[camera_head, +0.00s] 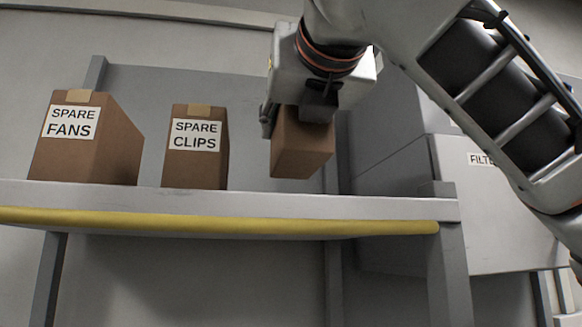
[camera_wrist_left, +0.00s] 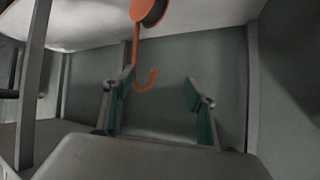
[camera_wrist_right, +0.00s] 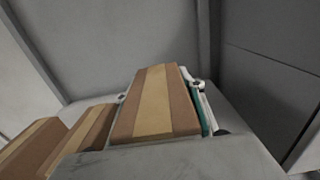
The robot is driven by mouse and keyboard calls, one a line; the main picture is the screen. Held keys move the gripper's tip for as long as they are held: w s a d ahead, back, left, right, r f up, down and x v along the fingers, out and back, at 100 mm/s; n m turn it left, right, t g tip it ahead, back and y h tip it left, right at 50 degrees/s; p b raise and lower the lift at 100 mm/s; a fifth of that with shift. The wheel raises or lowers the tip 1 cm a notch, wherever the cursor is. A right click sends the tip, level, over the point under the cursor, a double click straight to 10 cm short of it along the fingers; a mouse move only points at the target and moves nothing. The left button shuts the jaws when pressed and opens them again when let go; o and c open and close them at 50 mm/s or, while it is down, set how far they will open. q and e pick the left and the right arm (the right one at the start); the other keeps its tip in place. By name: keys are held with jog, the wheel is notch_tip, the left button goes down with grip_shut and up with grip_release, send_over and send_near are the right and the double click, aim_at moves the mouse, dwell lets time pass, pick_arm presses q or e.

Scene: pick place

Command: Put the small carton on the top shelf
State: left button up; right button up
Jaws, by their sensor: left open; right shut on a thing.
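The small brown carton (camera_head: 300,150) is in my right gripper (camera_head: 298,112), which is shut on it from above. It hangs slightly tilted just above the front edge of the top shelf (camera_head: 250,204), with a narrow gap visible below. The shelf's upper surface is hidden from the head view. In the right wrist view the carton (camera_wrist_right: 155,105) has a tan tape strip and sits between the fingers. My left gripper (camera_wrist_left: 160,88) is open and empty in the left wrist view and is out of the head view.
Cartons labelled SPARE FANS (camera_head: 85,145) and SPARE CLIPS (camera_head: 195,150) stand on the shelf to the left. A grey cabinet (camera_head: 480,215) stands at right. An orange hook (camera_wrist_left: 146,78) hangs near my left fingers. A yellow strip (camera_head: 220,225) lines the shelf front.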

aim_at(292, 176)
jog(key=shift+f, duration=0.7)
notch_tip(292, 176, down, 3)
jog(key=shift+f+b, duration=0.1)
jog(key=shift+b, duration=0.2)
jog(key=shift+f, duration=0.2)
jog(key=shift+f, duration=0.1)
jog(key=o, duration=1.4)
